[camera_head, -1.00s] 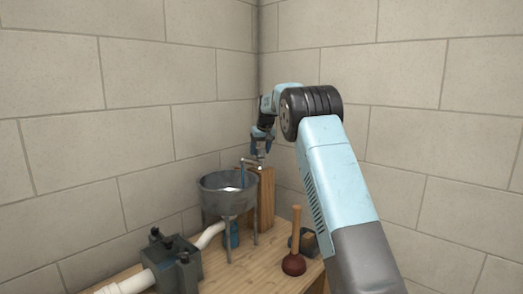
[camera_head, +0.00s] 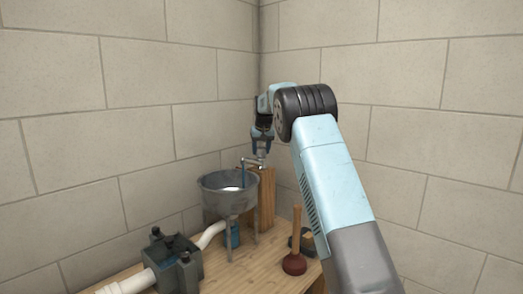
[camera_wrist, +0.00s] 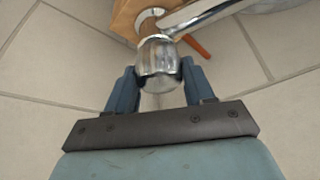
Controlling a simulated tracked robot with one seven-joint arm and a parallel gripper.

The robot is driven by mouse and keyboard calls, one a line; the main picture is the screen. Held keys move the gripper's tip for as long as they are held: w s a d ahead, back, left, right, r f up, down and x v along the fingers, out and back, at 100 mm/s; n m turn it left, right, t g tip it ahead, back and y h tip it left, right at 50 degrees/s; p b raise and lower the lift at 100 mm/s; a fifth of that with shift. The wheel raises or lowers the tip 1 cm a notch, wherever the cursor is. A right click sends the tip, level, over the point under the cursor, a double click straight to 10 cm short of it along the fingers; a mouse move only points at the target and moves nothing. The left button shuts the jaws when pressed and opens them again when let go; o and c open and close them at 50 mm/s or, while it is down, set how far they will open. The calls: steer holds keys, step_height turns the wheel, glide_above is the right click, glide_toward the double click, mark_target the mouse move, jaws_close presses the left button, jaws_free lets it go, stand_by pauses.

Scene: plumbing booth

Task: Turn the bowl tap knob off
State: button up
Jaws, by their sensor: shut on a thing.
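The bowl tap (camera_head: 252,162) is a chrome tap on a wooden block (camera_head: 267,196), with its spout reaching left over a grey metal bowl (camera_head: 214,184). A bluish stream of water runs from the spout into the bowl. In the wrist view the tap knob (camera_wrist: 158,60) is a rounded chrome piece, with the spout (camera_wrist: 205,12) running to the upper right. My gripper (camera_wrist: 157,82) has its two blue fingers on either side of the knob and is shut on it. In the head view my gripper (camera_head: 262,152) is above the tap, pointing down.
A plunger (camera_head: 295,245) stands on the wooden bench at the front right, near a dark object (camera_head: 306,240). A grey vise (camera_head: 171,262) with white pipe is at the left. Block walls meet in the corner behind.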

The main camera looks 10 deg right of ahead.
steer(key=m+h, duration=0.1)
steer(key=m, duration=0.2)
steer(key=m+h, duration=0.1)
steer(key=m, duration=0.2)
steer(key=shift+w+g+h, duration=0.1)
steer(key=shift+g+h, duration=0.2)
steer(key=m+g, duration=0.1)
steer(key=m, duration=0.2)
steer(key=m+h, duration=0.1)
steer(key=m, duration=0.2)
steer(key=shift+a+r+m+g, duration=0.1)
steer(key=shift+r+m+g, duration=0.05)
steer(key=shift+m+g, duration=0.25)
steer(key=shift+h, duration=0.3)
steer(key=o, duration=1)
steer(key=v, duration=1.1)
steer(key=shift+r, duration=0.25)
steer(key=shift+r, duration=0.1)
